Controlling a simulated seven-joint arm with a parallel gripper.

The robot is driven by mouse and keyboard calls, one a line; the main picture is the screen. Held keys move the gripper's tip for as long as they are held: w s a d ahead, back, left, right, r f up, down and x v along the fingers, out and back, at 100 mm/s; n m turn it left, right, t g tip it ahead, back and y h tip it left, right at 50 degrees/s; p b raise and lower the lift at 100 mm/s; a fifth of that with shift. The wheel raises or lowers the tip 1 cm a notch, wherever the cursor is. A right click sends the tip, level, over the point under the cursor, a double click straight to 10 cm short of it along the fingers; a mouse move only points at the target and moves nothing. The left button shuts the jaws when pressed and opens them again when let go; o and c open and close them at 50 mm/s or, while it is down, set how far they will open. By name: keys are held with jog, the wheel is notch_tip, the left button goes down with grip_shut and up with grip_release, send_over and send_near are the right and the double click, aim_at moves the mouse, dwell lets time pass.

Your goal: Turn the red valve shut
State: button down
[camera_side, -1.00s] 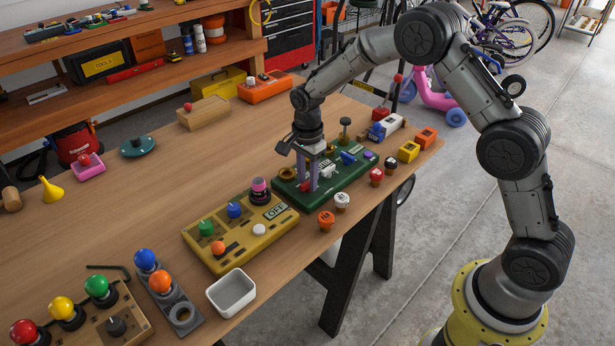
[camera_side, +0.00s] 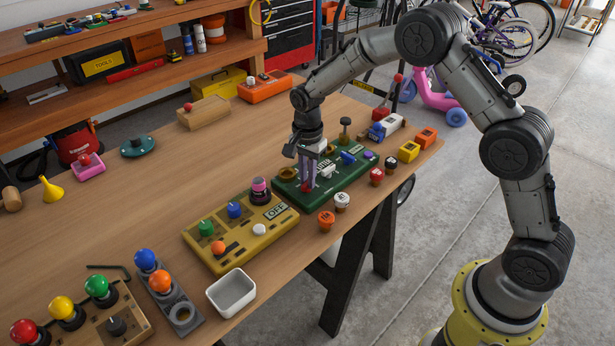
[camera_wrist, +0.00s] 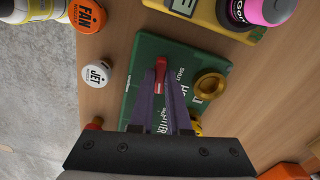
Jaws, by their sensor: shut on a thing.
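The red valve handle (camera_wrist: 161,67) shows between the tips of my gripper's purple fingers in the wrist view. My gripper (camera_side: 305,186) is shut on it, pointing down at the green panel (camera_side: 350,176). In the side view only a little red of the valve (camera_side: 304,188) shows by the fingertips. In the wrist view the panel (camera_wrist: 143,58) has white lettering, with "SHUT" to the right of the handle. The handle lies roughly up and down in that picture. My fingers hide its base and part of the lettering.
A brass ring (camera_wrist: 211,84) stands on the panel close to the fingers. A yellow panel (camera_side: 240,240) with knobs is next to the green one. Orange (camera_side: 326,220) and white (camera_side: 342,201) caps stand by the table's front edge.

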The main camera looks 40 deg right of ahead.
jog(key=n, duration=0.4)
jog(key=shift+r+n, duration=0.1)
jog(key=shift+n, duration=0.2)
jog(key=n, duration=0.3)
jog(key=shift+n, duration=0.4)
jog(key=n, duration=0.4)
jog(key=shift+n, duration=1.5)
jog(key=shift+w, duration=0.1)
jog(key=c, duration=0.9)
grip_release()
notch_tip(320, 180, up, 14)
jog(key=shift+f, duration=0.1)
